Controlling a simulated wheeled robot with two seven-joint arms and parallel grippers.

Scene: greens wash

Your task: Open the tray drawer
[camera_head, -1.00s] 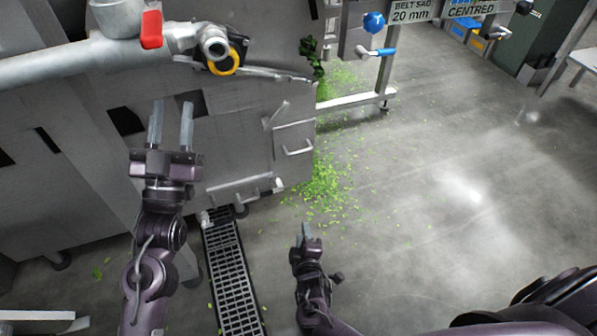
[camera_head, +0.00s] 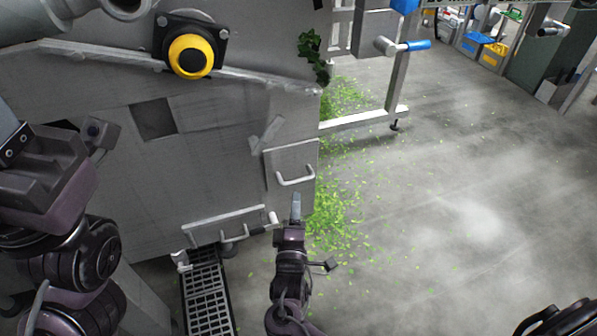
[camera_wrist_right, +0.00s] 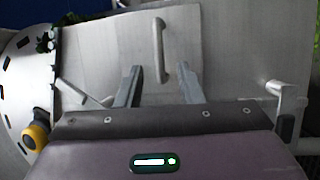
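A square metal drawer front (camera_head: 280,160) with a white bar handle (camera_head: 296,181) sits low at the right side of the grey machine. It looks closed. The handle also shows in the right wrist view (camera_wrist_right: 159,50), ahead of the fingers. My right gripper (camera_head: 296,207) is just below the handle in the head view. In the right wrist view the right gripper (camera_wrist_right: 159,85) is open and empty, its fingers spread either side of the handle's line, apparently short of it. My left gripper is at the left edge of the head view, with its fingertips cut off.
A lower flap (camera_head: 215,229) with its own handle is below and left of the drawer. A yellow button (camera_head: 190,56) is above. Green leaf scraps (camera_head: 338,210) cover the floor beside the machine. A floor grate (camera_head: 207,300) is below. The floor at right is open.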

